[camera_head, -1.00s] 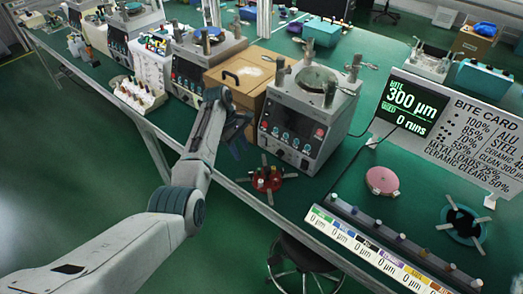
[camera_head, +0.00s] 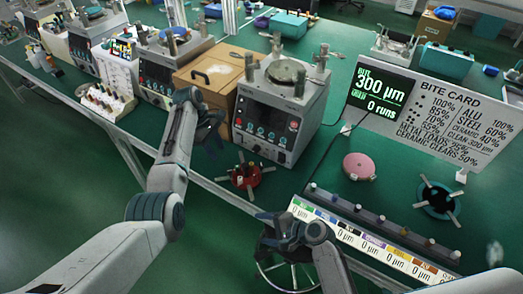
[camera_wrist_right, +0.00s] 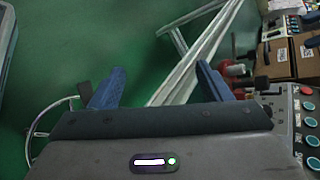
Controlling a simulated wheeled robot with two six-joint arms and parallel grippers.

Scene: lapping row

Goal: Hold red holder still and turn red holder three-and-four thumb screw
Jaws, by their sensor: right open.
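The red holder (camera_head: 239,178) is a round red piece with grey arms and small thumb screws, lying near the bench's front edge below the grey lapping machine. I cannot tell its screw numbers apart. My left gripper (camera_head: 214,130) hangs above and left of it, apart from it; its jaw opening is unclear. My right gripper (camera_head: 277,222) is open and empty, in front of the bench edge and below the holder in the picture. In the right wrist view its two blue fingers (camera_wrist_right: 160,80) stand apart over the floor, with the red holder (camera_wrist_right: 234,70) beyond the right finger.
The grey lapping machine (camera_head: 278,115) stands behind the holder, with a wooden box (camera_head: 212,75) to its left. A pink disc (camera_head: 358,166), a teal holder (camera_head: 437,198) and a coloured label strip (camera_head: 365,246) lie to the right. A stool (camera_head: 285,272) stands below the edge.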

